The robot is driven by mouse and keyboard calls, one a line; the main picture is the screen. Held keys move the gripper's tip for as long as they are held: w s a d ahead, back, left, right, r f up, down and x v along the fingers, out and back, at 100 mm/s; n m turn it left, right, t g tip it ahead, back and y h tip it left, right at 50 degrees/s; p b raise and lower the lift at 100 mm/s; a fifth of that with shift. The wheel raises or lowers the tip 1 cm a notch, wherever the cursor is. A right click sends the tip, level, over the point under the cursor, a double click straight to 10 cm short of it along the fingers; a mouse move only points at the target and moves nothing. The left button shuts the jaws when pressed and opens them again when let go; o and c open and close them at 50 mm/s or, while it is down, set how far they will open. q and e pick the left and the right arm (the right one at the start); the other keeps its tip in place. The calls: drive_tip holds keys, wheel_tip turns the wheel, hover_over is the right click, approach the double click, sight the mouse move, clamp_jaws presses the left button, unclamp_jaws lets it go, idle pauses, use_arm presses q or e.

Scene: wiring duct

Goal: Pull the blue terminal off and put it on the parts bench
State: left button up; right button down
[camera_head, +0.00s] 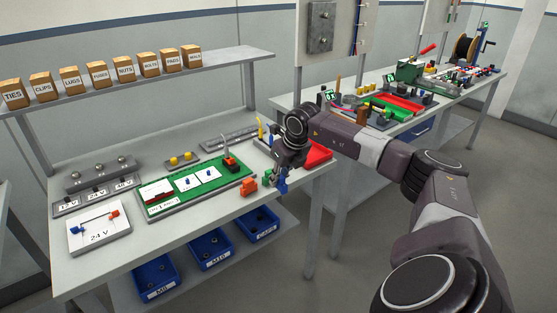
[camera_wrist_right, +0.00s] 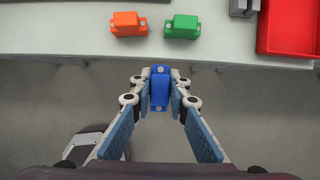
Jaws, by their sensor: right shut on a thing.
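My right gripper (camera_head: 282,180) is shut on the blue terminal (camera_wrist_right: 159,88), a small upright-looking blue block pinched between both fingertips in the right wrist view. The right gripper also shows in that view (camera_wrist_right: 160,90). The blue terminal also shows in the head view (camera_head: 282,187), partly covered by the fingers. In the wrist view, floor shows below it, just off the front edge of the grey bench (camera_head: 90,262). An orange terminal (camera_wrist_right: 129,24) and a green terminal (camera_wrist_right: 182,27) stand on the bench near that edge. My left gripper is not in view.
A red tray (camera_wrist_right: 290,28) lies right of the green terminal. Blue bins (camera_head: 210,250) sit on the shelf below. A second bench with parts stands behind right.

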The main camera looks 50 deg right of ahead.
drive_tip(key=shift+r+p, duration=1.05)
drive_tip(key=shift+r, duration=0.55)
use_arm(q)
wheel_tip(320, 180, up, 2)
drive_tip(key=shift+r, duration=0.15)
use_arm(e)
drive_tip(key=shift+a, duration=0.1)
